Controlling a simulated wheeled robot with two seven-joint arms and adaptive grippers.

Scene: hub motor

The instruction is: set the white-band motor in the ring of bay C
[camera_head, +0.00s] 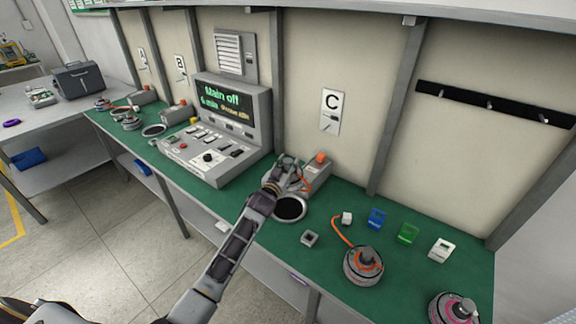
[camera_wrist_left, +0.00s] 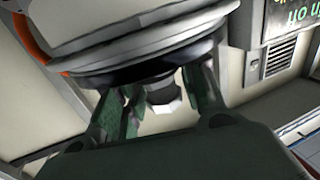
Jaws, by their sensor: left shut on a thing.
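My left gripper (camera_head: 280,178) is shut on a grey motor, which shows large in the left wrist view (camera_wrist_left: 140,40). The fingers close around the stub on its hub, and an orange cable shows at the disc's left edge. In the head view the motor is mostly hidden by the gripper, and I cannot tell its band colour. The ring of bay C (camera_head: 304,213) lies empty on the green bench, just in front of and below the gripper. The bay C sign (camera_head: 331,111) hangs on the wall behind. My right gripper is not in view.
A grey box with an orange knob (camera_head: 317,172) stands close behind the ring. A console (camera_head: 210,150) reading "Main off" is to the left. An orange-cabled motor (camera_head: 363,266), a pink-band motor (camera_head: 453,310) and small blue, green and white blocks (camera_head: 408,234) lie to the right.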

